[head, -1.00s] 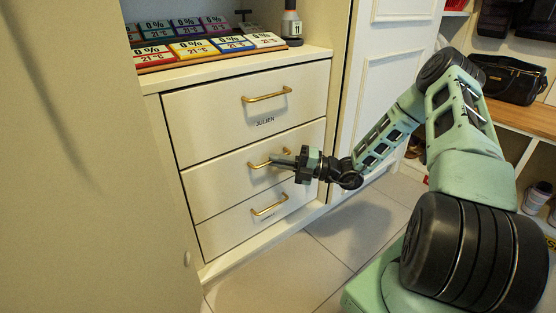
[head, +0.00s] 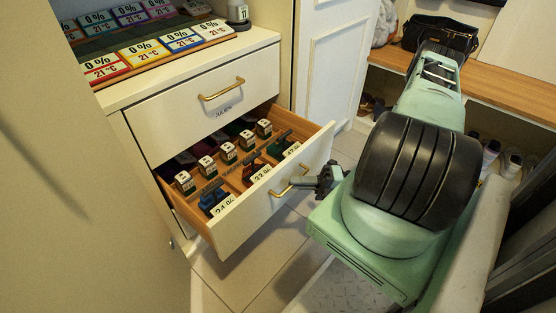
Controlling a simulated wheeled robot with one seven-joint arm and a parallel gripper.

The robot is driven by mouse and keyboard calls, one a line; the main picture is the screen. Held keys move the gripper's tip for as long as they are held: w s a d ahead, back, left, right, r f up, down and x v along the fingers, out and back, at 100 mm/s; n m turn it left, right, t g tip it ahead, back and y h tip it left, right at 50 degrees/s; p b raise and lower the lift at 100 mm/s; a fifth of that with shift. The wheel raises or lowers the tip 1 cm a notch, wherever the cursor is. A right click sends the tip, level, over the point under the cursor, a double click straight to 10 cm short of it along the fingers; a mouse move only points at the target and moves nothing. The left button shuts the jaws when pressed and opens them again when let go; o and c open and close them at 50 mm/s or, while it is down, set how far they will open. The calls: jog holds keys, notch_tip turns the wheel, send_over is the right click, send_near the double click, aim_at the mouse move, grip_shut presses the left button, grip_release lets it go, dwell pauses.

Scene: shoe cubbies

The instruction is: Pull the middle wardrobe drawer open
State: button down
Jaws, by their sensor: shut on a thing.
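The middle wardrobe drawer (head: 244,229) is pulled well out of the white cabinet. Its front faces right and its inside shows several small labelled items in rows. Its brass handle (head: 290,183) is on the front panel. My gripper (head: 306,182) is at that handle and shut on it, with the arm reaching in from the right. The fingertips are small and partly hard to make out against the handle. The top drawer (head: 205,113), marked JULIEN, is shut above it. The bottom drawer is mostly hidden by the open drawer.
The cabinet top (head: 112,97) holds a tray of coloured label tiles and a small grey device (head: 238,14). A tall pale panel (head: 85,180) stands close on the left. A wooden bench (head: 510,98) with a black bag (head: 440,35) is at the right. Tiled floor (head: 245,278) shows below the drawer.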

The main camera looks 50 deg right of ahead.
jog(key=s+p, duration=0.1)
jog(key=s, duration=0.9)
jog(key=shift+s+d, duration=0.3)
jog(key=shift+s, duration=0.05)
jog(key=c, duration=1.5)
grip_release()
jog(key=p+v, duration=0.1)
jog(key=v, duration=1.6)
jog(key=shift+s+d+p, duration=0.1)
jog(key=shift+s+p, duration=0.1)
jog(key=shift+p, duration=0.2)
